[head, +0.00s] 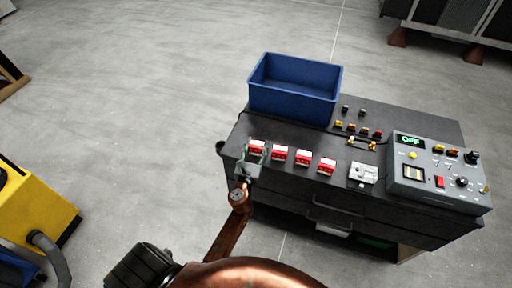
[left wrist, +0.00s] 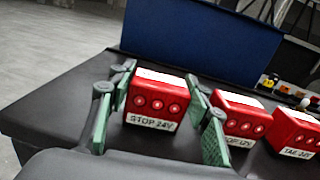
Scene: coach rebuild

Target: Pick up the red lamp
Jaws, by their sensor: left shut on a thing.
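Several red lamps stand in a row on the dark workbench top (head: 335,150). The leftmost red lamp (head: 257,146) has a white top and a label reading "STOP 24V"; in the left wrist view this lamp (left wrist: 156,98) stands upright between my fingers. My left gripper (head: 251,158) is shut on it, with green-padded fingers on both sides, also seen in the left wrist view (left wrist: 158,110). The lamp appears to be at bench level; I cannot tell any gap beneath it. The second lamp (left wrist: 240,117) is close beside the right finger. My right gripper is not in view.
More red lamps (head: 303,158) stand to the right. A blue bin (head: 290,103) is behind the row. A grey control panel (head: 438,174) reading "OFF" stands at the right, with small coloured lamps near it. A yellow machine (head: 35,215) is on the floor at left.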

